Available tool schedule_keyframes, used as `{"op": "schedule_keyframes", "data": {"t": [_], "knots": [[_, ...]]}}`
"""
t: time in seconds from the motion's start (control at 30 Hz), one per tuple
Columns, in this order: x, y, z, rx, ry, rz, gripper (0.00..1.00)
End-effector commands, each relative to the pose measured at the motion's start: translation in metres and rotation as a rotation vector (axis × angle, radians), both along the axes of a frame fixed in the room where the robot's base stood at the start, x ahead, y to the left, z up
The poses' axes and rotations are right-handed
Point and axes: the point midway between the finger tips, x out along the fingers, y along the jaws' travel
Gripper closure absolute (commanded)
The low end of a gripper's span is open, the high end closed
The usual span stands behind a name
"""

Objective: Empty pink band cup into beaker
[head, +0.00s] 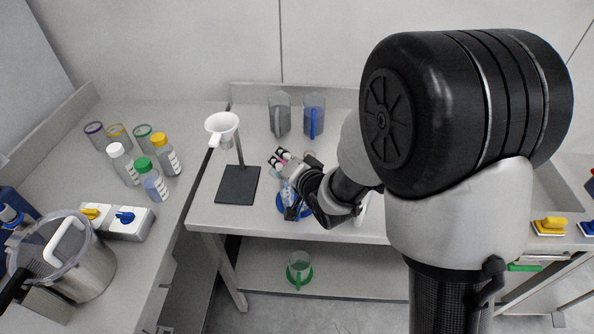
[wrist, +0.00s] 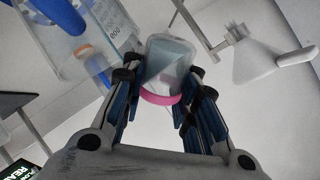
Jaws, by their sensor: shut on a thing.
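The pink band cup (wrist: 168,62) is small and clear, with a pink band. In the wrist view it sits between both fingers of my gripper (wrist: 160,76), which is shut on it. A bluish-grey area shows inside the cup; I cannot tell how full it is. In the head view my gripper (head: 282,161) is above the front middle bench, and the cup is mostly hidden by it. A clear beaker with a blue foot (head: 283,207) stands just below my gripper, partly covered by it. Its clear wall and blue parts (wrist: 72,18) show at upper left in the wrist view.
A white funnel (head: 222,126) on a dark-based stand (head: 237,185) is close on the left. Two clear jugs, grey-handled (head: 279,116) and blue-handled (head: 314,115), stand behind. Banded cups and bottles (head: 152,180) fill the left bench. A green-footed beaker (head: 299,268) is on the lower shelf.

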Motion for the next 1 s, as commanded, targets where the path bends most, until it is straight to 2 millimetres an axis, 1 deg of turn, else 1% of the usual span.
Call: {"op": "schedule_keyframes", "data": {"t": [0.53,1.0], "knots": [[0.0005,-0.0008,0.0016,0.046,0.048,0.0,0.95],[0.0007,-0.0008,0.0015,0.054,0.057,0.0,0.95]]}}
